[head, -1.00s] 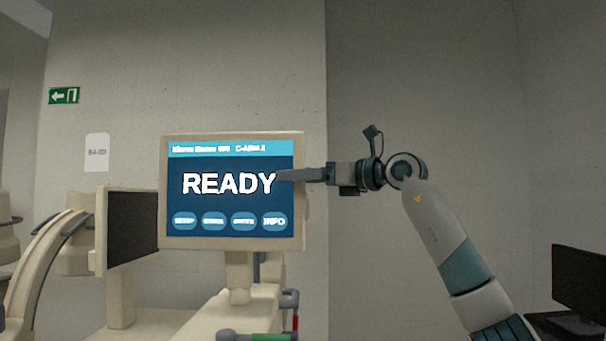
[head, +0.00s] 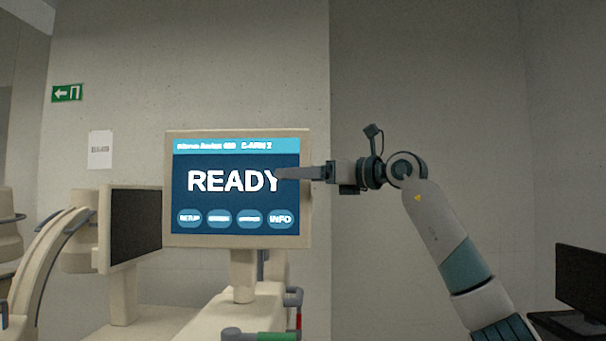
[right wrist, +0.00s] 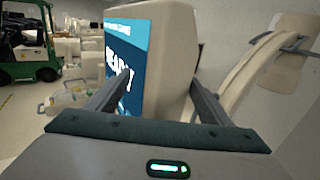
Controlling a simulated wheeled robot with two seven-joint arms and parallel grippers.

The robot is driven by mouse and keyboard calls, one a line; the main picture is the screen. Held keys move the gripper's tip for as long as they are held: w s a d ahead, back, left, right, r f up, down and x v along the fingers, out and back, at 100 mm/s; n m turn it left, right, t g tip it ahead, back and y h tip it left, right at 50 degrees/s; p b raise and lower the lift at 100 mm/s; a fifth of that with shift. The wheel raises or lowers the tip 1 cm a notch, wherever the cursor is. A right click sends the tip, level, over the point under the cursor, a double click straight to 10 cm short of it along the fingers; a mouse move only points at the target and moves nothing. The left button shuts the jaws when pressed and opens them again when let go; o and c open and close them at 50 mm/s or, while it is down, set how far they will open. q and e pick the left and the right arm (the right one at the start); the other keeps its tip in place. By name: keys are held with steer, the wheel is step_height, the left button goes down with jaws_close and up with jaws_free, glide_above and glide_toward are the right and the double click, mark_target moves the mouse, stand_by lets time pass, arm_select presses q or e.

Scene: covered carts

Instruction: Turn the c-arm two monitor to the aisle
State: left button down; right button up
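The C-arm two monitor (head: 238,216) has a cream frame and a blue screen reading "READY", with "C-ARM 2" in its top bar. In the head view its screen faces me almost squarely, on a short post above a cream cart. My right gripper (head: 283,174) is at the monitor's right edge, with one finger in front of the screen. The right wrist view shows the gripper (right wrist: 160,88) open around the monitor's side edge (right wrist: 171,60), one finger on the screen side and one behind. I cannot tell whether either finger touches. My left gripper is out of view.
A second, dark monitor (head: 136,226) stands close on the left, beside a curved C-arm (head: 48,262). A cart handle with green and red parts (head: 275,335) is below. Another dark screen (head: 580,278) is at the lower right. A green forklift (right wrist: 25,50) shows in the right wrist view.

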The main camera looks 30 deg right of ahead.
steer(key=shift+d+f, duration=0.1)
steer(key=shift+f, duration=0.15)
steer(key=b+v, duration=0.6)
steer(key=v, duration=1.1)
steer(key=shift+s+r+b, duration=0.2)
steer(key=shift+s+b, duration=0.05)
steer(key=shift+b, duration=0.15)
